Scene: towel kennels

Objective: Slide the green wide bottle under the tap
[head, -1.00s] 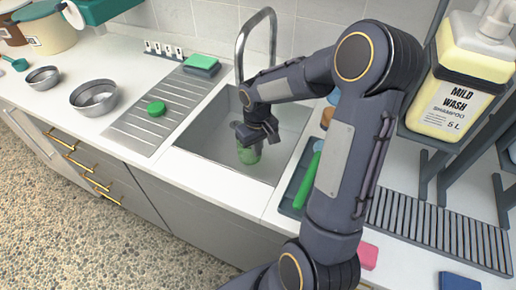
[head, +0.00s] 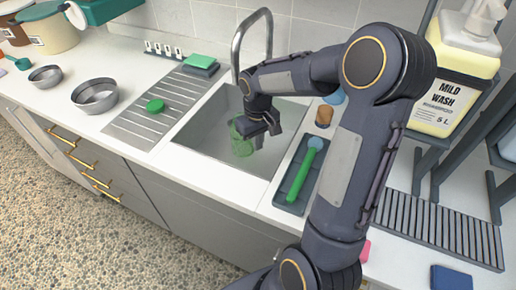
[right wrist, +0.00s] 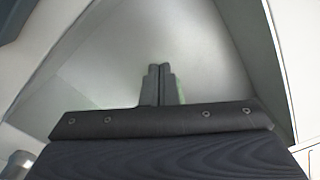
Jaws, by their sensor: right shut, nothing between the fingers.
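The green wide bottle (head: 242,140) is translucent and stands in the sink (head: 195,140), toward its middle. The tap (head: 252,40) is a curved metal spout rising behind the sink. Its outlet end is partly hidden by my right arm. My right gripper (head: 268,130) is down in the sink, beside the bottle on its right and covering part of it. Whether it touches the bottle is unclear. In the right wrist view its fingers (right wrist: 161,82) are together and empty, with a faint green trace beside them. My left gripper is not in view.
A green round lid (head: 155,106) lies on the ribbed drainboard left of the sink, with a sponge (head: 201,63) behind. A tray with a green brush (head: 301,175) lies right of the sink. Metal bowls (head: 95,95) stand farther left. A shampoo jug (head: 455,85) stands right.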

